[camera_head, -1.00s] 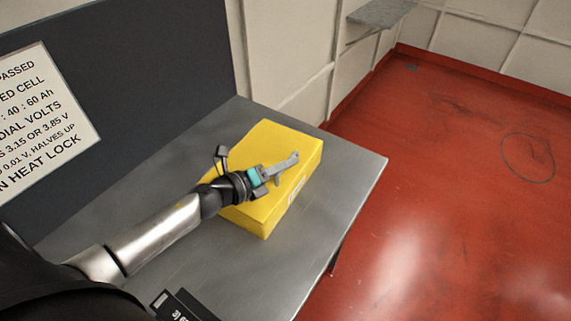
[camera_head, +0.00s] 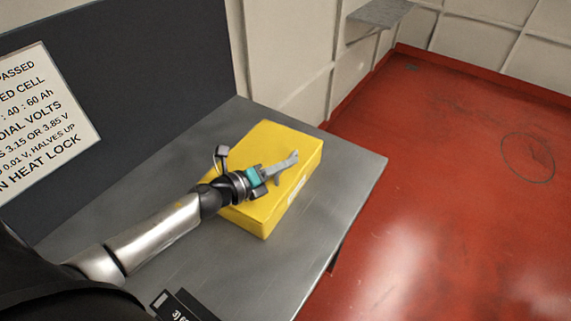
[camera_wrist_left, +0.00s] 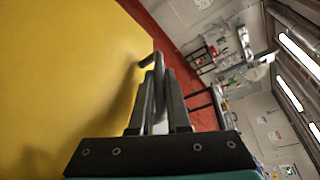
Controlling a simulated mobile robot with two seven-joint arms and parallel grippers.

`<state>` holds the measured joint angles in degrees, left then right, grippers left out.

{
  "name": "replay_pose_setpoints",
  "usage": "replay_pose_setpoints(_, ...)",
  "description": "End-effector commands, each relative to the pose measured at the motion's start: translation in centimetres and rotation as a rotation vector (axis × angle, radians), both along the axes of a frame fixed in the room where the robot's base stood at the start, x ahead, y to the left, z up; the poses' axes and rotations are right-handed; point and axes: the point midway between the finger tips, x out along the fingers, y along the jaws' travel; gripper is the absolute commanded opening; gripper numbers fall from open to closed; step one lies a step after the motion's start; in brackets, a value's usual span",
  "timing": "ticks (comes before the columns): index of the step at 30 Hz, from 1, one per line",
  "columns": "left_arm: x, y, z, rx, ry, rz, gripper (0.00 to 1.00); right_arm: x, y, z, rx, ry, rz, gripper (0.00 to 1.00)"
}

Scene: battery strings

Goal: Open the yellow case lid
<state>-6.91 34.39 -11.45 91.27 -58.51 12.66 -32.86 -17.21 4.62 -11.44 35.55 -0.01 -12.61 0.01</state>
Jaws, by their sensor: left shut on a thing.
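The yellow case (camera_head: 262,212) sits on the grey metal table, and its top looks closed and flat. A white label is on its near right side. My left gripper (camera_head: 287,163) lies over the top of the case, reaching toward its right edge. In the left wrist view the fingers (camera_wrist_left: 160,100) are shut on a thin grey bar (camera_wrist_left: 151,60), which looks like a handle by the edge of the yellow surface (camera_wrist_left: 70,80). How the bar joins the case is hidden by the fingers. My right gripper is not in view.
The grey table (camera_head: 345,180) has free room around the case and ends at the right above a red floor (camera_head: 450,200). A dark upright panel (camera_head: 150,70) with a printed sign (camera_head: 42,125) stands behind. A dark labelled object (camera_head: 182,305) lies at the near edge.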

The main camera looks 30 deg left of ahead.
Motion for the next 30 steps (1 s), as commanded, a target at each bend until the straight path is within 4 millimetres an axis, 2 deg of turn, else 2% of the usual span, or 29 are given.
replay_pose_setpoints(7,0.0,0.5,1.7,-0.091,0.007,0.0,0.0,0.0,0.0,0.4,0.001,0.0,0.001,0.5)
replay_pose_setpoints(14,0.1,1.9,4.6,-0.269,0.019,0.0,0.0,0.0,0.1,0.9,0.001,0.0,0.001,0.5)
replay_pose_setpoints(21,0.3,4.3,7.8,-0.498,0.035,0.001,0.0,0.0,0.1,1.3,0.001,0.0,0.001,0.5)
replay_pose_setpoints(30,0.7,8.3,10.9,-0.783,0.054,0.001,0.0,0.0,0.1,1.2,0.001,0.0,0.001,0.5)
